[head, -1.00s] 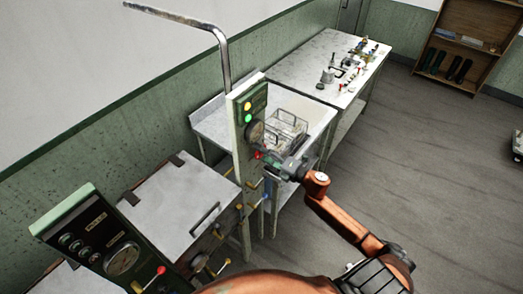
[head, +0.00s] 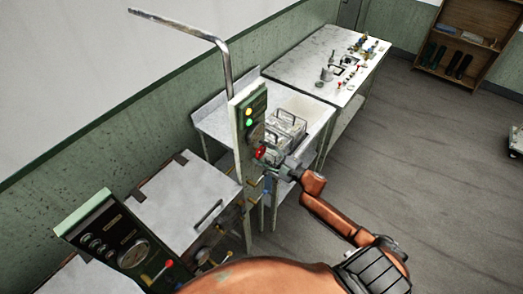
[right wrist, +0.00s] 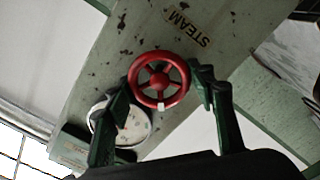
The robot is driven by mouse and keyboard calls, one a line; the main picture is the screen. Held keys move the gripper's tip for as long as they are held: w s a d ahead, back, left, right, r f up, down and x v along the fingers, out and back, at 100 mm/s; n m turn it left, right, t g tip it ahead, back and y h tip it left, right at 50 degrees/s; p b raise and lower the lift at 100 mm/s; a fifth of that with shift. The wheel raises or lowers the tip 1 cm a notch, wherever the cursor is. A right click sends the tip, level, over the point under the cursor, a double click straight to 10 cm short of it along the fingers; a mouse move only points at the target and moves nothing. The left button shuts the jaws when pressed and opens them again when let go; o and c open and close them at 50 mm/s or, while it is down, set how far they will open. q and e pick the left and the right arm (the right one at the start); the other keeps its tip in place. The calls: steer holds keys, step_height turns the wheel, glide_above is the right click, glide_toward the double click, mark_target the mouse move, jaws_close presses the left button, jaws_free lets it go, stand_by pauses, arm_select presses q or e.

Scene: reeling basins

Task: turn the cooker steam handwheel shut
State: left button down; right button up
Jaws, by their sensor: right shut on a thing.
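The red steam handwheel (right wrist: 160,80) is on the narrow panel marked STEAM (right wrist: 195,25) in the right wrist view. It also shows in the head view (head: 260,152), low on the upright panel (head: 240,150). My right gripper (right wrist: 162,84) has one green finger on each side of the wheel's rim and is shut on it. In the head view, my right gripper (head: 275,164) is at the wheel, coming from the right; its fingertips are small there. My left gripper is not in view.
A round gauge (right wrist: 130,122) is close beside the wheel. A wire basket (head: 288,130) sits in a basin behind the panel. A lidded basin (head: 180,205) and a gauge console (head: 115,240) stand at the lower left.

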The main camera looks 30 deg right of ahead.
steer(key=m+p, duration=0.2)
steer(key=m, duration=0.2)
steer(key=shift+m, duration=0.3)
steer(key=shift+d+m+p, duration=0.1)
steer(key=shift+m+p, duration=0.75)
steer(key=shift+m, duration=0.75)
steer(key=shift+f, duration=0.1)
steer(key=o, duration=1.2)
steer(key=v, duration=1.2)
